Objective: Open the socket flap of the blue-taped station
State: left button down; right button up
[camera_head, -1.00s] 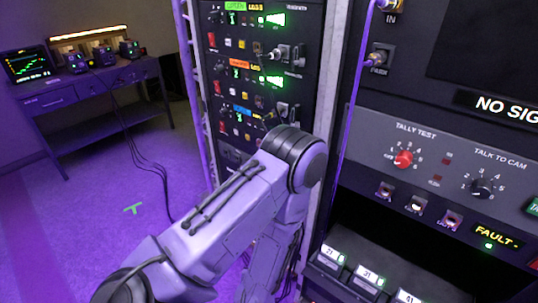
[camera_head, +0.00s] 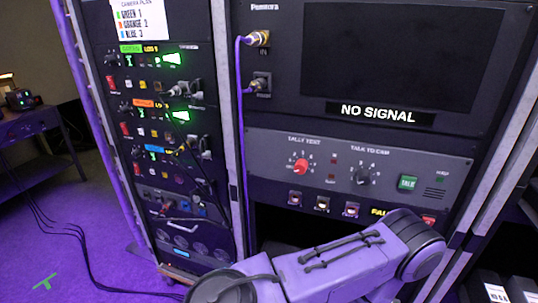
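The blue-taped station is the third row of the left rack, marked by a blue tape label (camera_head: 154,149). One of my arms crosses the lower right of the head view, in front of the right rack. No gripper is in view, so I see no gripper at the station.
Above are the orange-taped station (camera_head: 143,103) and green-taped station (camera_head: 131,48), with lit green meters. The right rack holds a dark NO SIGNAL screen (camera_head: 400,60) and a grey knob panel (camera_head: 330,168). A bench (camera_head: 30,122) stands at the left.

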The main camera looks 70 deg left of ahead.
aim_at(196, 194)
jog(key=z, duration=0.7)
jog(key=k, duration=1.1)
jog(key=u, duration=2)
jog(key=i, duration=0.5)
jog(key=u, duration=0.05)
